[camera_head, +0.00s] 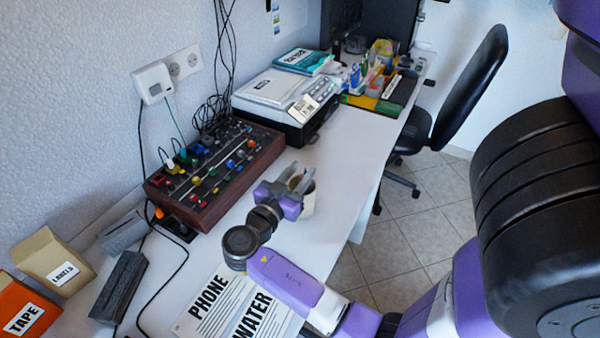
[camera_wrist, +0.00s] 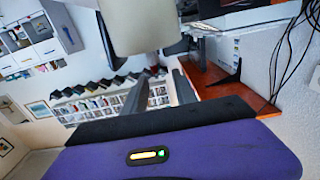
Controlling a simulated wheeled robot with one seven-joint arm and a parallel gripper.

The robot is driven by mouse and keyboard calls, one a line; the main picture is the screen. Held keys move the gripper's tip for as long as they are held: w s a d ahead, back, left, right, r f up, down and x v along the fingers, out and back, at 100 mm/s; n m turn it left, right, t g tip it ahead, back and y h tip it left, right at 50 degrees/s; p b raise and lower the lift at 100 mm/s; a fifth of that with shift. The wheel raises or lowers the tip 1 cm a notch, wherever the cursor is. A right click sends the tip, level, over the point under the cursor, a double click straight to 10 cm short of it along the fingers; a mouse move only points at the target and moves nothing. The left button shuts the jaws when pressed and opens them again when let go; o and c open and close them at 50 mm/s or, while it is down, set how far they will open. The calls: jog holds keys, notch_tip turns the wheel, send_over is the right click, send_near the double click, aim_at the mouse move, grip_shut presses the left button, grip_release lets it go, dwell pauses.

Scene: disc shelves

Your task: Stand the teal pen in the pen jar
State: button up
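My gripper (camera_head: 301,179) is over the middle of the white desk, its two grey fingers apart. A cream cylinder (camera_head: 309,204), which looks like the pen jar, stands on the desk just beyond it, partly hidden by the gripper. In the wrist view the cream cylinder (camera_wrist: 141,24) is at the top, above the fingertips. The fingers (camera_wrist: 162,80) are spread there, and I see nothing held between them. I cannot make out the teal pen for certain in either view.
A mixer with coloured knobs (camera_head: 215,172) and a printer (camera_head: 288,103) line the wall. A PHONE and WATER sheet (camera_head: 235,305) lies in front. A LABELS box (camera_head: 52,258) and an orange TAPE box (camera_head: 27,310) are at left. A black chair (camera_head: 470,85) stands beyond the desk edge.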

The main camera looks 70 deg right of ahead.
jog(key=b+v, duration=0.1)
jog(key=v, duration=0.6)
jog(key=shift+a+b, duration=0.3)
jog(key=shift+a, duration=0.1)
jog(key=shift+w, duration=0.1)
dwell(0.7)
